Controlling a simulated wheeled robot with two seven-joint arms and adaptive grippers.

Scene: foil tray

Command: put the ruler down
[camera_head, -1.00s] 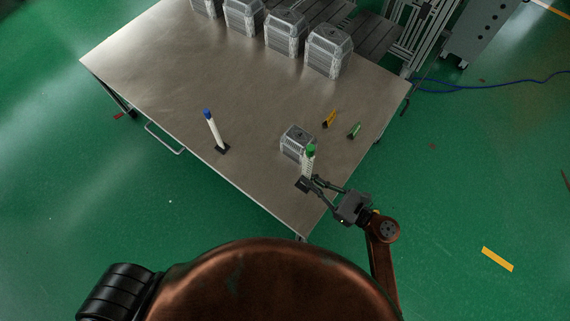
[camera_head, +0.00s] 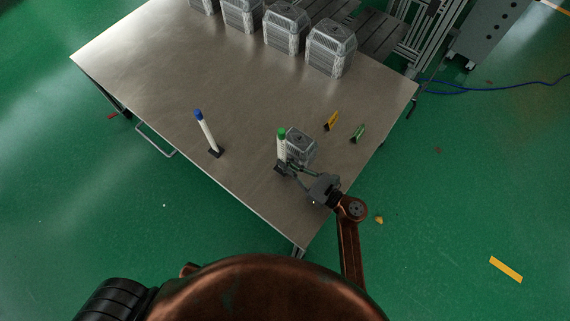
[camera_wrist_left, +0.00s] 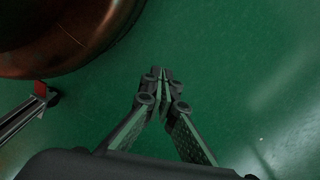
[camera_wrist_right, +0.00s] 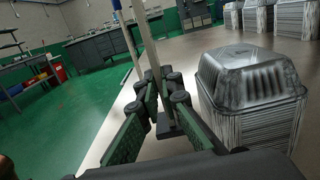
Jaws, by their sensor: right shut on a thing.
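The ruler (camera_head: 282,148) is an upright white strip with a green top and a dark foot, in front of the small stack of foil trays (camera_head: 302,147). My right gripper (camera_head: 288,170) is shut on it low down, near the foot. In the right wrist view the pale strip (camera_wrist_right: 151,45) rises between the fingers (camera_wrist_right: 163,92), with the foil stack (camera_wrist_right: 250,95) close on the right. I cannot tell whether the foot touches the table. My left gripper (camera_wrist_left: 162,82) has its fingertips together, empty, over the green floor.
A similar white post with a blue top (camera_head: 206,132) stands on the metal table (camera_head: 150,75) to the left. A yellow piece (camera_head: 332,120) and a green piece (camera_head: 358,133) lie to the right. Several larger foil stacks (camera_head: 331,48) line the back. The table's middle is clear.

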